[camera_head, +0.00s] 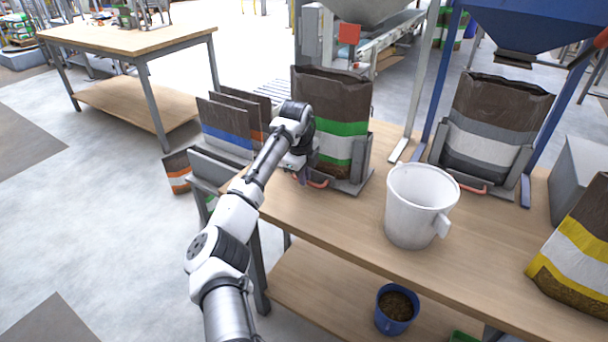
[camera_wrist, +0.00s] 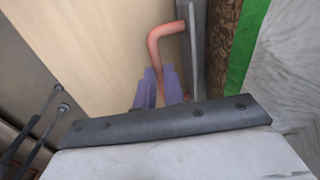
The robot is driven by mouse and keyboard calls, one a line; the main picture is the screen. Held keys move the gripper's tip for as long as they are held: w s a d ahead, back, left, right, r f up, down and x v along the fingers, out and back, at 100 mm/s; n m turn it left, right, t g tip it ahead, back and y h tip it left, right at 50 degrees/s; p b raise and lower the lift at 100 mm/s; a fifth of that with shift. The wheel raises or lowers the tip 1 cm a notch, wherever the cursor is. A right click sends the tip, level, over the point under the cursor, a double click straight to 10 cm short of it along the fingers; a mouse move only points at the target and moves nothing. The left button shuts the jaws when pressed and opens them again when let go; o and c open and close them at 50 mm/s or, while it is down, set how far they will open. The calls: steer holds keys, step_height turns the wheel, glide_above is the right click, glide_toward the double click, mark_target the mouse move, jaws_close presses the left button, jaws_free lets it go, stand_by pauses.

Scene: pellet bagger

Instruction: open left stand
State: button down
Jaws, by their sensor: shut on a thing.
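The left stand (camera_head: 358,170) is a grey metal holder on the table, around a dark brown bag (camera_head: 341,100) with green and white bands. A red-orange handle (camera_head: 318,184) sticks out low at its front; in the wrist view this bent handle (camera_wrist: 166,32) runs from the grey stand (camera_wrist: 195,50) down to my fingers. My gripper (camera_wrist: 155,88) has its purple fingers close together, shut on the handle. In the head view my gripper (camera_head: 301,176) is partly hidden by my wrist. The bag stands upright with its top open.
A white bucket (camera_head: 410,215) stands right of the left stand. A second stand (camera_head: 522,170) holds a grey-banded bag (camera_head: 490,115). A rack with flat bags (camera_head: 228,140) is at the table's left end. Bare tabletop (camera_head: 330,220) lies in front of the left stand.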

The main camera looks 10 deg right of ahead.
steer(key=c, duration=1.5)
jaws_free()
step_height(320, 180, up, 14)
steer(key=s+a+b, duration=0.1)
steer(key=shift+s+a+f+b, duration=0.2)
steer(key=shift+s+a+b, duration=0.15)
steer(key=shift+s+b, duration=0.05)
